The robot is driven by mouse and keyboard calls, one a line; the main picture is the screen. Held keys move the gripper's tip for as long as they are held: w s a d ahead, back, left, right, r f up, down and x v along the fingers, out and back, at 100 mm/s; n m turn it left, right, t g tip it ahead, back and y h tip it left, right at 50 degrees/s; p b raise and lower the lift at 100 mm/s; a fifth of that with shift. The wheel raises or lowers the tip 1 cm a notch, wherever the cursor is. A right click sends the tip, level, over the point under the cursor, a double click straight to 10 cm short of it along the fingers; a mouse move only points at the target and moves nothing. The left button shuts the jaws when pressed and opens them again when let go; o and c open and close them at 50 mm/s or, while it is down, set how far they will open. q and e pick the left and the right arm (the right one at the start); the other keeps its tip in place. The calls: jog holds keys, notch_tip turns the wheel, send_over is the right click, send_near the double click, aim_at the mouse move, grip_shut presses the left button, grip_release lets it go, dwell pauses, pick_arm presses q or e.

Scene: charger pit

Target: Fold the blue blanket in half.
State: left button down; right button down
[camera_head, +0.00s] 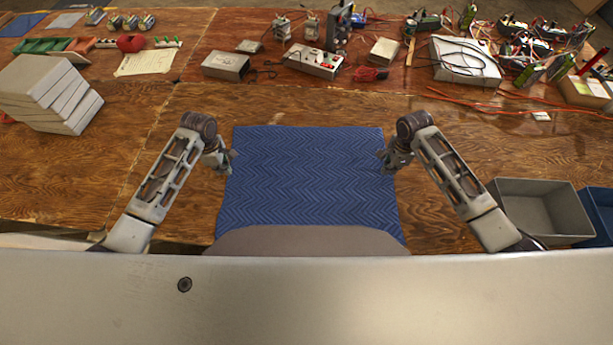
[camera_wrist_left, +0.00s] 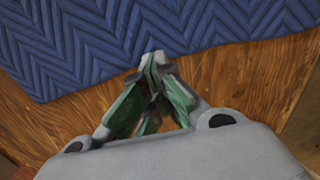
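The blue blanket (camera_head: 310,180) with a zigzag pattern lies flat on the wooden table. Its near edge is hidden behind my own body. My left gripper (camera_head: 229,160) is at the blanket's left edge. In the left wrist view the blanket (camera_wrist_left: 110,40) fills the top, and my left gripper (camera_wrist_left: 155,60) has its fingertips together over the edge. I cannot tell whether any cloth is pinched between them. My right gripper (camera_head: 385,160) is at the blanket's right edge, and its fingers are too small to read.
A stack of grey boxes (camera_head: 48,92) stands at the left. A grey open bin (camera_head: 545,208) and a blue bin (camera_head: 598,208) are at the right. Metal boxes, electronics and orange cables (camera_head: 480,103) lie across the back. The table just beyond the blanket is clear.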

pick_arm(q)
jog(key=shift+r, duration=0.25)
pick_arm(e)
jog(key=shift+r, duration=0.25)
pick_arm(q)
jog(key=c, duration=1)
grip_release()
jog(key=shift+c, duration=0.2)
pick_arm(e)
jog(key=c, duration=1)
grip_release()
jog(key=shift+c, duration=0.2)
